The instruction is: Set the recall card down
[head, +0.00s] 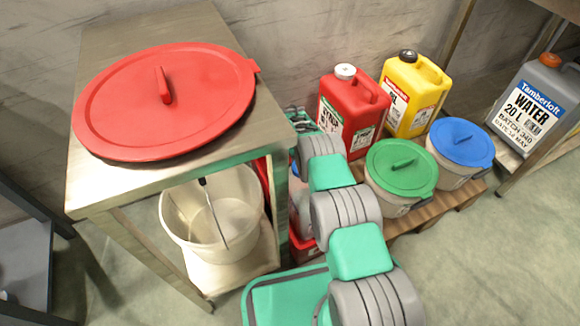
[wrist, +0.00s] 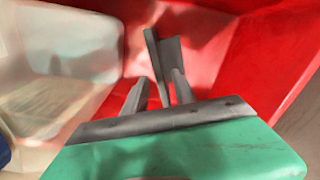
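My gripper (wrist: 160,88) shows in the wrist view, with its two short grey fingers pointing up the picture. A thin dark grey piece (wrist: 154,58) stands between them, seen nearly edge-on, and reaches beyond the fingertips. The gripper is at a red bin (wrist: 255,60), whose red walls fill the picture behind the fingers. In the head view my gripper is hidden behind the metal table and my arm, and no recall card can be made out.
The metal table (head: 120,30) bears a red lid (head: 200,110); a white bucket (head: 185,225) stands on its lower shelf. Red (head: 350,130) and yellow (head: 410,110) jerrycans and tubs with green (head: 385,165) and blue (head: 455,135) lids stand close right of my arm.

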